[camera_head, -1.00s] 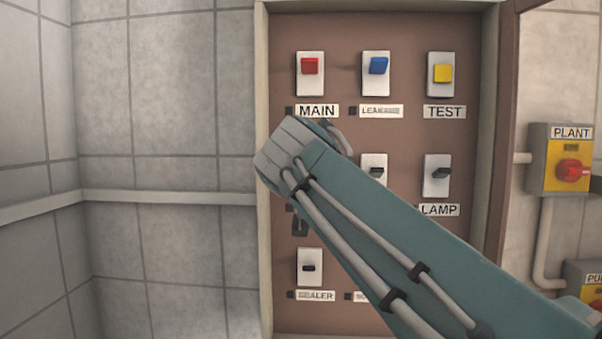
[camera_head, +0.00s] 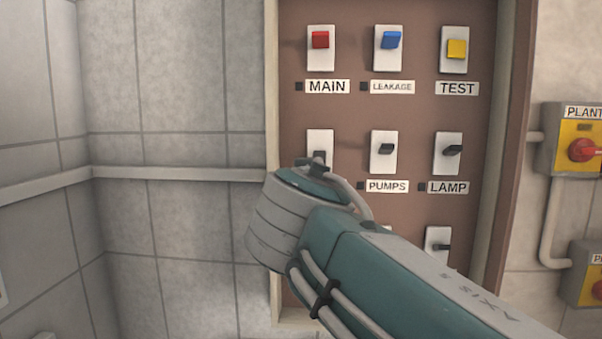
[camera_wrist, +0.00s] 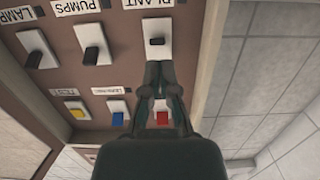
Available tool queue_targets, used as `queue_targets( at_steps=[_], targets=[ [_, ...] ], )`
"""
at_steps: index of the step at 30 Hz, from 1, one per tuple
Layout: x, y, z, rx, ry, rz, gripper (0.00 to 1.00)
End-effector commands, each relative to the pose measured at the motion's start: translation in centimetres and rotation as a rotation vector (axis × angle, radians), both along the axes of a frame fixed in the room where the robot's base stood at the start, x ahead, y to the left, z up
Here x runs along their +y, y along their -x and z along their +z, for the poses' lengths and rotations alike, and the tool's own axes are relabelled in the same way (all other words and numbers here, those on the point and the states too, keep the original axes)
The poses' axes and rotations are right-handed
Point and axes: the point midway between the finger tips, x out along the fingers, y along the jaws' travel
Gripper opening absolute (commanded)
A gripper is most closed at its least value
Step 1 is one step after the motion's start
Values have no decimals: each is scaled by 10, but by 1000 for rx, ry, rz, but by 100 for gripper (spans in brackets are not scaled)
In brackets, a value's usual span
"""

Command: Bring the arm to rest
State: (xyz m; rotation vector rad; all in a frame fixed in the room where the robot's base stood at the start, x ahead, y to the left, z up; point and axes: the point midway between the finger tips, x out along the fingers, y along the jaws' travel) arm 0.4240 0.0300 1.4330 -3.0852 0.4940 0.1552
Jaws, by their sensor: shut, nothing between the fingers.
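My gripper (camera_wrist: 159,75) shows in the wrist view with its two dark fingers together and nothing between them. Its tips lie in front of the lower part of a white plate with a black switch (camera_wrist: 157,41) beside the label PLANT. I cannot tell whether they touch it. In the head view my teal and grey arm (camera_head: 400,275) reaches from the lower right across the panel.
The brown switch panel (camera_head: 352,105) carries a red switch (camera_head: 320,40), a blue switch (camera_head: 391,40), a yellow switch (camera_head: 457,49) and several black ones. A yellow box with a red knob (camera_head: 583,150) is on the right wall. Bare tiled wall (camera_head: 175,85) lies left.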

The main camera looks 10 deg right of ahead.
Motion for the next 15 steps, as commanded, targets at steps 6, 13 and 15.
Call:
queue_targets(
  at_steps=[6, 13, 15],
  targets=[
    [-1, 0, 0, 1, 0, 0, 0],
    [-26, 20, -63, 204, 11, -26, 0],
    [-37, 35, -102, 326, 12, -26, 0]
  ],
)
